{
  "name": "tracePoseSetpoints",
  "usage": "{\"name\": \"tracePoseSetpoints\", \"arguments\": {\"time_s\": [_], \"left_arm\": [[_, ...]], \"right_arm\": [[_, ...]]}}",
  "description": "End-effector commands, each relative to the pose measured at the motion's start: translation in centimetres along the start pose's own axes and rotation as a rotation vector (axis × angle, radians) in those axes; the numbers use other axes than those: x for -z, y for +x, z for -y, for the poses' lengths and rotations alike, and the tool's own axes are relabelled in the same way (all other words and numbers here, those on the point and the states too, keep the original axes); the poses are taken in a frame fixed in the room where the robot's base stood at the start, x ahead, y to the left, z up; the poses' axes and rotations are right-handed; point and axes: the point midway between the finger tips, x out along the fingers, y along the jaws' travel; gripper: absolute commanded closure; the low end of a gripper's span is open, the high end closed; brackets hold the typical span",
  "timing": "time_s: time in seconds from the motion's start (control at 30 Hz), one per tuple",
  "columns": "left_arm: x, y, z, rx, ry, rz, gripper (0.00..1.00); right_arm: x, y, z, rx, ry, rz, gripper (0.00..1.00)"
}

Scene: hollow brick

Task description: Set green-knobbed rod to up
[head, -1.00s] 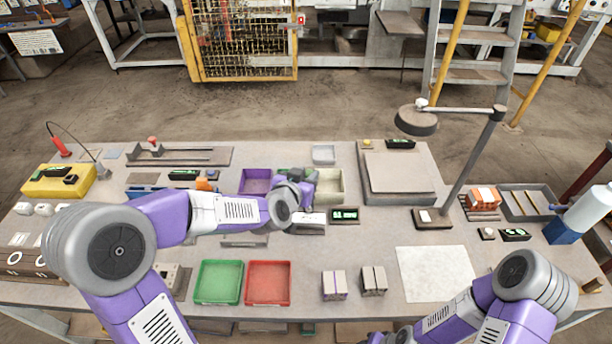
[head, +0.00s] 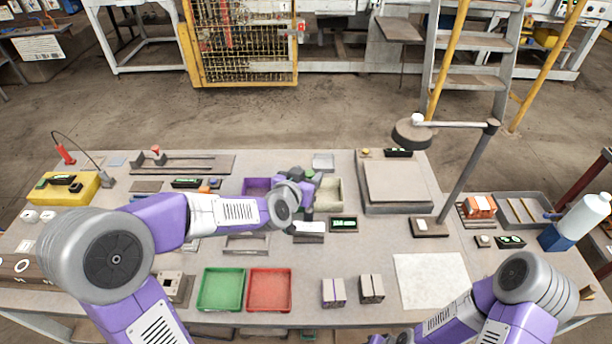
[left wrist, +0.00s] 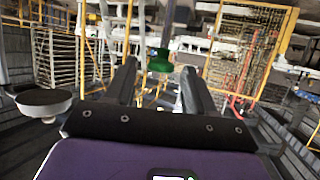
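The green knob (left wrist: 160,61) shows in the left wrist view on the end of a thin grey rod (left wrist: 166,25). It appears in the gap between the fingertips of my left gripper (left wrist: 162,78), which are spread apart. I see no finger touching it, and its depth is hard to judge. In the head view my left gripper (head: 303,185) is over the small bins at the middle of the table. The gripper and wrist cover the rod's surroundings, and I cannot make out the knob clearly there.
A purple bin (head: 256,186) and a cream bin (head: 330,192) flank my left gripper. A small display (head: 344,224) lies close by. Green (head: 221,289) and red (head: 269,290) trays stand nearer. A lamp (head: 412,134) rises at the right. A red-knobbed slotted fixture (head: 200,163) is back left.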

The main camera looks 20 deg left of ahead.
Motion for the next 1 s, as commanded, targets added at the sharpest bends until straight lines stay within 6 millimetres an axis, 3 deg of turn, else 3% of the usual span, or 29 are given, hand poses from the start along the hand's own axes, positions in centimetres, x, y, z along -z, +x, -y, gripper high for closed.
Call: {"name": "tracePoseSetpoints", "arguments": {"time_s": [0.27, 0.7, 1.0], "left_arm": [[0.1, -0.9, 0.0, 0.001, 0.001, -0.001, 0.46], [0.1, -6.8, 0.0, 0.0, 0.0, -0.001, 0.46], [0.0, -7.6, 0.0, 0.0, 0.0, 0.0, 0.46]], "right_arm": [[0.0, 0.0, 0.0, 0.0, 0.0, 0.0, 0.57], [0.0, -0.4, 0.2, 0.0, 0.0, 0.0, 0.57], [0.0, -0.5, 0.2, 0.0, 0.0, 0.0, 0.57]]}}
